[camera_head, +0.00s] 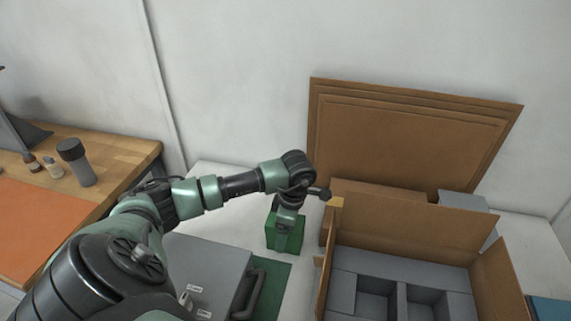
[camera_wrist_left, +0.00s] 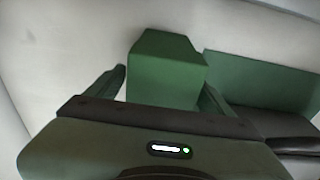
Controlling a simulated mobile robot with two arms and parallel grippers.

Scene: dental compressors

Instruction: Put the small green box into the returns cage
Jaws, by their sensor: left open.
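The small green box (camera_head: 285,236) stands on the white table, left of the open cardboard box in the head view. My left gripper (camera_head: 290,218) is directly over it and hides part of its top and front. In the left wrist view the green box (camera_wrist_left: 166,68) lies between the two dark fingers of my left gripper (camera_wrist_left: 163,85), one on each side. The fingers are open; I cannot tell whether they touch the box. My right gripper is in neither view. No returns cage is visible.
An open cardboard box (camera_head: 405,232) with grey foam inserts stands close on the right. A grey case (camera_head: 208,262) and a green mat (camera_head: 270,278) lie in front on the left. Flat cardboard sheets (camera_head: 410,135) lean on the wall. A wooden bench (camera_head: 115,150) is at left.

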